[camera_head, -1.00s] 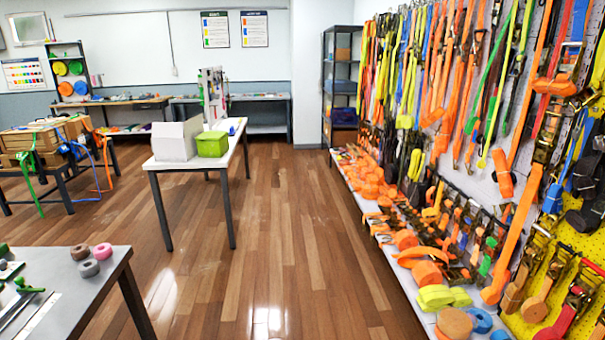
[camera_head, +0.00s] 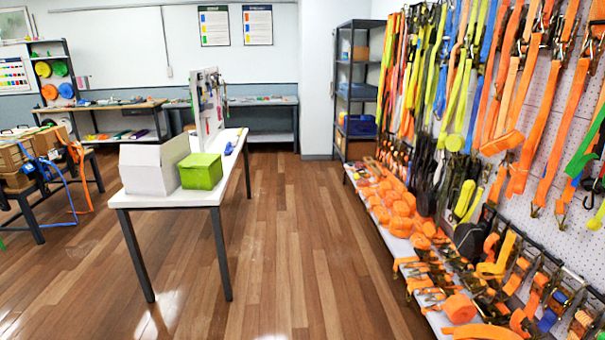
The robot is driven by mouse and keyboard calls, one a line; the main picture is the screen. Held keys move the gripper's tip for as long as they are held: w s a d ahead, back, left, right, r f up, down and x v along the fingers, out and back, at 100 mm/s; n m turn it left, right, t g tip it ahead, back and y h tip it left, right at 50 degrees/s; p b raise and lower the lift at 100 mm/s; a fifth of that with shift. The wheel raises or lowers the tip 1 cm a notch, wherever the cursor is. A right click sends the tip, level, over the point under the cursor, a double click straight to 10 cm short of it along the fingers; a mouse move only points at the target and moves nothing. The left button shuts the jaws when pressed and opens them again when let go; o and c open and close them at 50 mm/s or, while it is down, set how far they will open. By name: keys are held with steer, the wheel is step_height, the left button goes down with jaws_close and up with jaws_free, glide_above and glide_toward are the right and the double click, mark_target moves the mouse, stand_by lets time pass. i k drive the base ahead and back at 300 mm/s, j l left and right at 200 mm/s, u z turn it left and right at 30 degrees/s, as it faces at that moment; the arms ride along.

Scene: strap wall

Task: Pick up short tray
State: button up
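No thing that I can surely name as the short tray shows. A lime green box-shaped container (camera_head: 202,172) stands near the front end of a narrow white table (camera_head: 235,158). A taller white box (camera_head: 150,169) stands beside it on the left, close to it. A blue bin (camera_head: 358,125) sits on the dark shelf unit at the back. My gripper is not in view.
A wall of hanging straps (camera_head: 520,110) and a low white shelf (camera_head: 398,240) full of orange rolls and ratchets run along the right. The wooden floor (camera_head: 300,240) between table and shelf is clear. A dark shelf unit (camera_head: 335,100) stands at the back.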

mark_target(368, 160)
steer(key=i, duration=7.7)
steer(key=i+z, duration=0.15)
steer(key=i, duration=0.3)
steer(key=i+j+z, duration=0.15)
steer(key=i, duration=0.3)
steer(key=i+j+z, duration=0.2)
steer(key=i, duration=0.25)
steer(key=i+j+z, duration=0.15)
steer(key=i, duration=0.3)
steer(key=i+j+z, duration=0.7)
steer(key=i+j, duration=0.1)
steer(key=i, duration=0.05)
